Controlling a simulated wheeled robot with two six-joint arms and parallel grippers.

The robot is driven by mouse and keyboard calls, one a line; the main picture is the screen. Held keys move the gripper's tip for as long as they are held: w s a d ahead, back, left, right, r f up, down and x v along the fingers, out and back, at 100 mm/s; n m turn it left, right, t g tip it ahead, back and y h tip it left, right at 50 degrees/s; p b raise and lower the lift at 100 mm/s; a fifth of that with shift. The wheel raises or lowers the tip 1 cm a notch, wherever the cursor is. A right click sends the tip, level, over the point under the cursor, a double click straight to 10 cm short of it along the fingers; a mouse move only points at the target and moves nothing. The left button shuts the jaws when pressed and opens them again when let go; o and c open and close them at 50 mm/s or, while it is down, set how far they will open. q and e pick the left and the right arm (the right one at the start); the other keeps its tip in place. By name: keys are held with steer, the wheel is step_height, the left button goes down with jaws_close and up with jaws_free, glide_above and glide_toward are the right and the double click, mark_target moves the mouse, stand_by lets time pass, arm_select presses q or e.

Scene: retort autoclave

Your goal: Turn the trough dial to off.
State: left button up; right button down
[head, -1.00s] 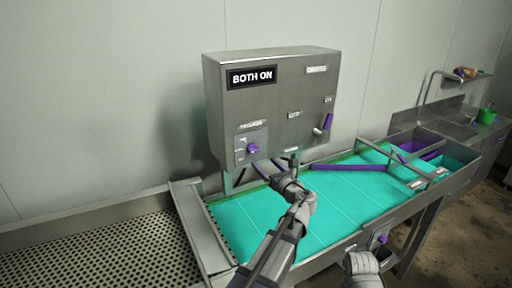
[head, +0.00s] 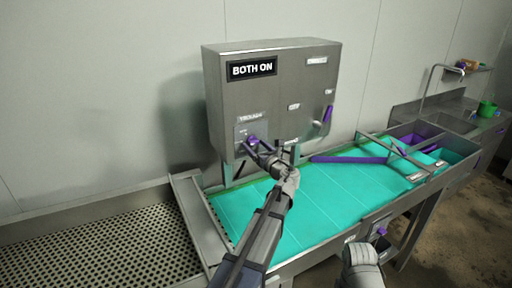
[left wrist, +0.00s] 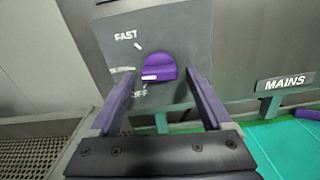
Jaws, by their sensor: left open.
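The trough dial (head: 253,140) is a purple knob on a grey plate, low on the left of the control box. In the left wrist view the dial (left wrist: 158,66) has a white mark pointing left, toward a middle label partly hidden by my left finger. FAST stands above that label and OFF below it. My left gripper (left wrist: 159,76) is open, with its fingers either side of the dial; I cannot tell whether they touch it. In the head view my left gripper (head: 255,148) is at the dial plate. My right gripper does not show, only part of that arm.
The box's sign (head: 252,68) reads BOTH ON. A purple-handled lever (head: 327,115) is on the box's right. Below lies the turquoise trough (head: 320,195) with a purple bar (head: 349,159). A perforated tray (head: 95,240) is at left. A MAINS label (left wrist: 285,81) is near my right finger.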

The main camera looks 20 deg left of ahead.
arm_select(q)
steer(key=shift+c, duration=0.3)
jaws_close()
stand_by(0.3)
steer(key=n, duration=0.4)
steer(key=shift+w+d+n, duration=0.1)
steer(key=shift+d+n, duration=0.05)
steer(key=shift+n, duration=0.25)
steer(key=shift+w+r+n, duration=0.1)
steer(key=shift+n, duration=2.4)
steer(key=shift+o, duration=0.3)
jaws_free()
steer(key=shift+d, duration=0.1)
